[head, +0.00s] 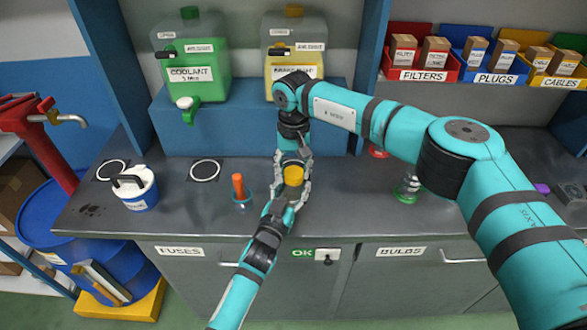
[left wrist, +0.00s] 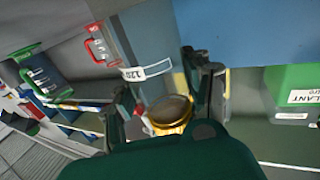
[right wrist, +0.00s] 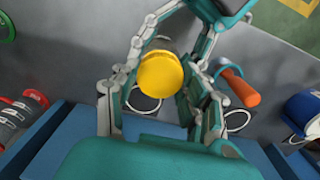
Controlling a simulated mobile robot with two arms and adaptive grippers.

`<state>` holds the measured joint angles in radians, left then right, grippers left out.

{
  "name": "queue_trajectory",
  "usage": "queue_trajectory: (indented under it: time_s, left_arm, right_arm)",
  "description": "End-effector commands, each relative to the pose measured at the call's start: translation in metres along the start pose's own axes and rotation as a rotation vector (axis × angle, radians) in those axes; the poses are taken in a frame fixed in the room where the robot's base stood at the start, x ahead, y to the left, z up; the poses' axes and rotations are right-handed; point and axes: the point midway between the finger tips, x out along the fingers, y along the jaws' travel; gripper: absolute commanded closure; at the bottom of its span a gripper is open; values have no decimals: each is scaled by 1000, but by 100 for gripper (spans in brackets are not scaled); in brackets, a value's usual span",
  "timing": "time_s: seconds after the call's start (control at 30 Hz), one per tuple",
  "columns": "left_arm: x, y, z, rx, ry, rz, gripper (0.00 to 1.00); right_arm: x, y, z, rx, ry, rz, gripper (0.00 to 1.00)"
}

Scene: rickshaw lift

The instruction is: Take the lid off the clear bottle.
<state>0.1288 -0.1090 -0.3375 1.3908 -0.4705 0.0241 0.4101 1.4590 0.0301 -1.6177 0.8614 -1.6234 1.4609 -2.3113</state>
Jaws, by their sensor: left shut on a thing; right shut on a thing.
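The round yellow lid (head: 293,175) sits between my two grippers over the middle of the bench. It also shows in the right wrist view (right wrist: 162,76) and the left wrist view (left wrist: 171,112). The clear bottle's body is mostly hidden by fingers, so I cannot tell whether the lid is still seated on it. My left gripper (head: 284,192) reaches in from the front and is shut at the bottle. My right gripper (head: 293,160) reaches in from behind and above and is shut at the lid. Both sets of fingers are close together.
An orange-handled tool in a small cup (head: 241,192) stands just left of the grippers. A white-and-blue pail (head: 135,190) is farther left. A clear, green-based item (head: 408,190) stands to the right. A blue riser (head: 235,130) with a green coolant tank (head: 205,75) is behind.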

Motion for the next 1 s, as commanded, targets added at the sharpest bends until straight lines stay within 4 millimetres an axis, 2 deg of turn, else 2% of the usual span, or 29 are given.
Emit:
queue_trajectory:
  time_s: [0.63,1.0]
  left_arm:
    - [0,0,0,0,0,1,100]
    - [0,0,0,0,0,0,100]
  right_arm:
    - [-1,1,-2,6,5,0,94]
    - [-13,0,-2,6,5,-1,94]
